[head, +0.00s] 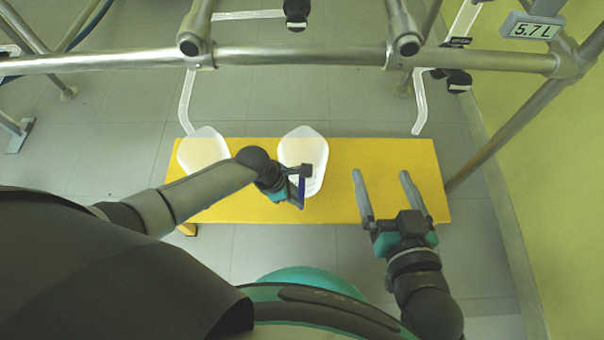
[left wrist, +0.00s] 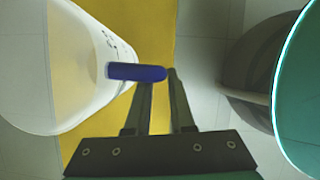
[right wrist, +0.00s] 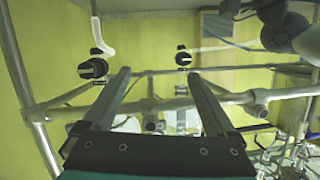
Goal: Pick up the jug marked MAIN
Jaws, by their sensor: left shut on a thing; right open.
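Two white translucent jugs stand on the yellow bench (head: 345,205) in the head view: a left jug (head: 203,148) and a middle jug (head: 303,148). I cannot read the mark MAIN on either. My left gripper (head: 302,178) is at the near side of the middle jug. In the left wrist view, the gripper (left wrist: 160,75) is shut on a blue handle (left wrist: 135,72) that joins the side of a white jug (left wrist: 85,75) with small dark marks. My right gripper (head: 381,175) is open and empty above the bench's right part; its fingers show in the right wrist view (right wrist: 157,75).
A metal pipe frame (head: 300,56) crosses above the bench's far side. White outlet tubes (head: 187,100) (head: 419,100) hang down beyond it. Black valve knobs (head: 458,81) sit at the back. A display (head: 532,29) reads 5.7 L. The bench's right part is clear.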

